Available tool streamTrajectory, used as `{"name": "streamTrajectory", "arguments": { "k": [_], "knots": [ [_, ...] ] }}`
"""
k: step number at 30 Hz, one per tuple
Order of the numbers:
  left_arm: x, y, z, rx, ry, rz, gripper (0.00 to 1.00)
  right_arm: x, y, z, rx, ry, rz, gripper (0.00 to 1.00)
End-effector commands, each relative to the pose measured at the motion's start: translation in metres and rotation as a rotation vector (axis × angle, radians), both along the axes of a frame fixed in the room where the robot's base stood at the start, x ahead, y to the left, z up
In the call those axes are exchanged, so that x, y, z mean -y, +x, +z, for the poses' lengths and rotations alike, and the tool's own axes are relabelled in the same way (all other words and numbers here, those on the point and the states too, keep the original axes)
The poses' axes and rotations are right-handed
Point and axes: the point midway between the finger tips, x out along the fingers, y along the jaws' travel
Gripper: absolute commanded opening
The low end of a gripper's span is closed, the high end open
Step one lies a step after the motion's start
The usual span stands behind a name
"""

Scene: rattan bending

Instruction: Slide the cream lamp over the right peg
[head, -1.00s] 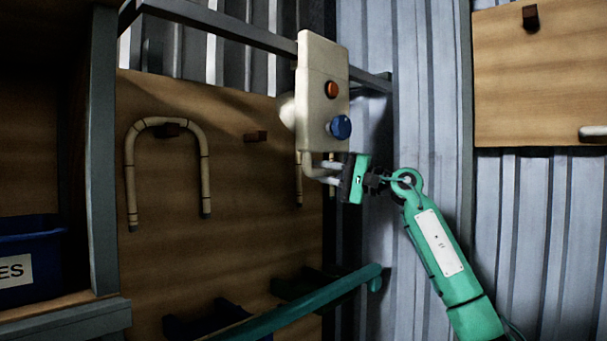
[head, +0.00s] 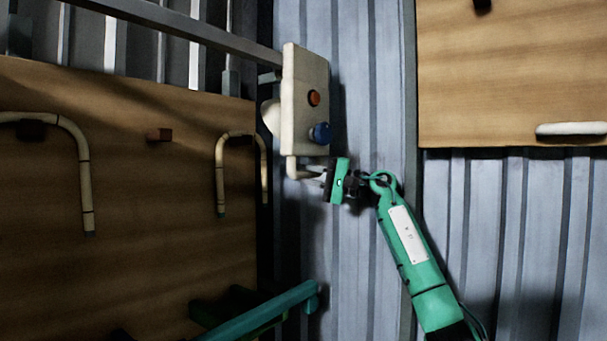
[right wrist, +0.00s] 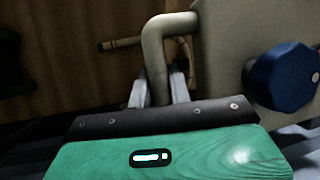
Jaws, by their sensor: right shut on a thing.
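The cream lamp (head: 300,88), a box with an orange knob and a blue knob, is held up in front of the ribbed wall. A bent pale tube (right wrist: 155,58) comes off it. My right gripper (head: 318,176) is shut on this tube just below the box, and the fingers (right wrist: 162,92) grip it in the right wrist view. A dark peg (head: 483,5) is at the top of the right board. I cannot tell which is the right peg.
Bent canes hang on the left board (head: 150,230), one at the far left (head: 83,175) and one nearer the lamp (head: 220,175). A grey beam (head: 190,27) runs behind the lamp. A teal bar (head: 265,310) lies low. The right board (head: 510,75) carries a white bar (head: 570,128).

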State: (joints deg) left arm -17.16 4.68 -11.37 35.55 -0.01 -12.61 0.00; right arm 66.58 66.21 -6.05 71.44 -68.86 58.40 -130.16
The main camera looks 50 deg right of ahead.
Motion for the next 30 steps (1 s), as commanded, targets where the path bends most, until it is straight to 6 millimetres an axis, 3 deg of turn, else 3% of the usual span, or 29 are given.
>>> {"name": "streamTrajectory", "arguments": {
  "k": [12, 13, 15, 16, 30],
  "knots": [
    [0.0002, -0.0004, 0.0005, -0.001, 0.000, 0.000, 0.36, 0.0047, -0.0002, 0.0008, 0.003, 0.002, -0.009, 0.00],
    [0.0002, -0.0004, 0.0005, -0.001, 0.000, 0.000, 0.36, 0.0047, -0.0003, 0.0009, 0.003, 0.002, -0.009, 0.26],
    [0.0003, -0.0005, 0.0005, -0.001, 0.000, 0.000, 0.36, 0.0046, -0.0003, 0.0009, 0.003, 0.003, -0.008, 0.39],
    [0.0004, -0.0005, 0.0005, -0.001, -0.001, 0.000, 0.36, 0.0043, -0.0003, 0.0008, 0.003, 0.003, -0.008, 0.41],
    [0.0028, -0.0009, 0.0014, -0.002, -0.003, -0.002, 0.36, 0.0032, 0.0003, 0.0095, 0.003, 0.003, -0.003, 0.41]
  ]
}}
